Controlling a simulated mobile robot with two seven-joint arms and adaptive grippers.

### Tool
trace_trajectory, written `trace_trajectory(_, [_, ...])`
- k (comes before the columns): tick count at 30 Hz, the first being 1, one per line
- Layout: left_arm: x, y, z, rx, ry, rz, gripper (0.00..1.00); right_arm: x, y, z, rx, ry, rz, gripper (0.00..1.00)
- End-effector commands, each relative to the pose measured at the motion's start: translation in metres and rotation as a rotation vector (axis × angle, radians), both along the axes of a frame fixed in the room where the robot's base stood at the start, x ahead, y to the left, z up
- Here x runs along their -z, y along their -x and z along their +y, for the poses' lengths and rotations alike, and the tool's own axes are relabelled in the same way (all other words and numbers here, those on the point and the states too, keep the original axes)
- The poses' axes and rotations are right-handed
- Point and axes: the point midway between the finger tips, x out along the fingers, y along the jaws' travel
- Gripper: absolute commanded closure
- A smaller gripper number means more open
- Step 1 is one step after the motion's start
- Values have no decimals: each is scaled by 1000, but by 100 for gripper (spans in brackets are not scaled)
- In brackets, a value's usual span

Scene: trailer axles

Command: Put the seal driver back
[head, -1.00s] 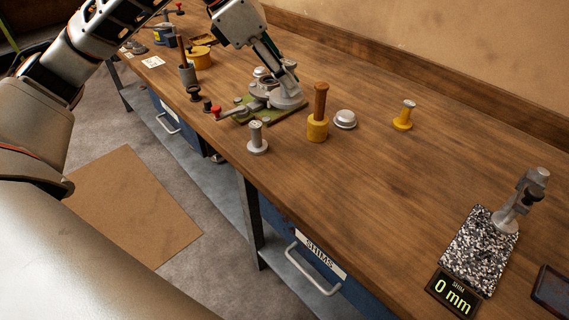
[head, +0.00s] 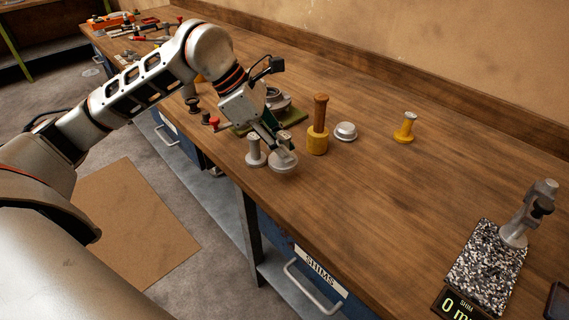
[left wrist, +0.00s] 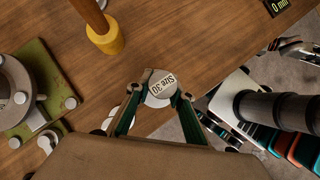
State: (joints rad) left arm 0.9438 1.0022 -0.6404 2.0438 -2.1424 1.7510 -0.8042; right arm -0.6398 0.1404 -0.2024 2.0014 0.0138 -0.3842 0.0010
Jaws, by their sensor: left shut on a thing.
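My left gripper (head: 284,147) is shut on a grey seal driver (head: 283,162) with a broad round base. In the left wrist view the driver's round top, marked "Size 30" (left wrist: 163,88), sits between the fingertips (left wrist: 162,90). The driver is low at the front of the bench, just right of a smaller grey spool-shaped driver (head: 256,151). I cannot tell whether its base touches the wood. A yellow spool-shaped driver (head: 404,127) stands farther right.
A mallet-like tool with a yellow head (head: 317,141) and a low silver cap (head: 346,131) stand close by on the right. A green-based fixture (head: 293,116) is behind my left gripper. A gauge on a speckled block (head: 487,262) is at right. The bench between is clear.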

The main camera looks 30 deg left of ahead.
Motion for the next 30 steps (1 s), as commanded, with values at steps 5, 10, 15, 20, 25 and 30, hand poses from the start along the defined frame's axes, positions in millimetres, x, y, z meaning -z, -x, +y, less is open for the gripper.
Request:
trace_trajectory(5, [12,0,0,0,1,-2,100,-3,-5,-1,0,2,-10,60])
trace_trajectory(10, [29,0,0,0,1,2,100,-1,-5,-1,0,2,-10,60])
trace_trajectory(15, [49,0,0,1,1,-1,100,2,-4,-1,-1,5,-7,60])
trace_trajectory(20, [49,0,0,1,0,-3,100,2,-4,-1,-2,5,-6,60])
trace_trajectory(25, [49,0,0,0,-1,-1,62,3,-3,-1,-1,5,-5,60])
trace_trajectory(30, [49,0,0,0,-1,-1,62,4,-1,0,-2,5,0,60])
